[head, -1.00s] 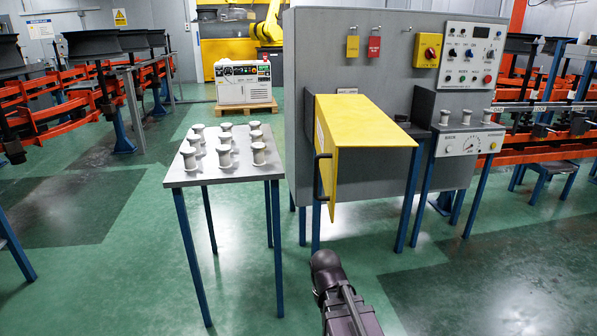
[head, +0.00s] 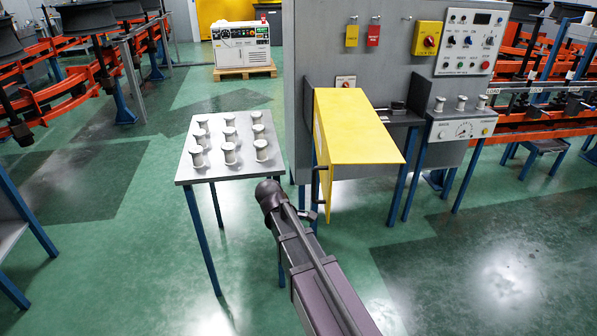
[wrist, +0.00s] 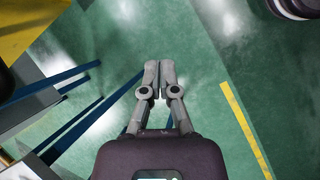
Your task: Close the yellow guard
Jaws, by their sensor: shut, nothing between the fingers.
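The yellow guard (head: 357,127) stands out from the front of the grey machine (head: 385,60) in the head view, with a flat top and a side panel hanging down at its left. Its dark handle (head: 322,176) is on the left edge of that panel. A dark machine bay shows to the right of the guard. My gripper (wrist: 160,78) is shut and empty in the wrist view, above the green floor. In the head view my arm reaches up to the left of the guard, and the fingers cannot be made out there.
A grey table (head: 205,173) with several white spools stands left of the guard. A small control box (head: 460,128) with spools on top stands to the right. Blue legs (wrist: 82,130) show at the left of the wrist view. Open floor lies in front.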

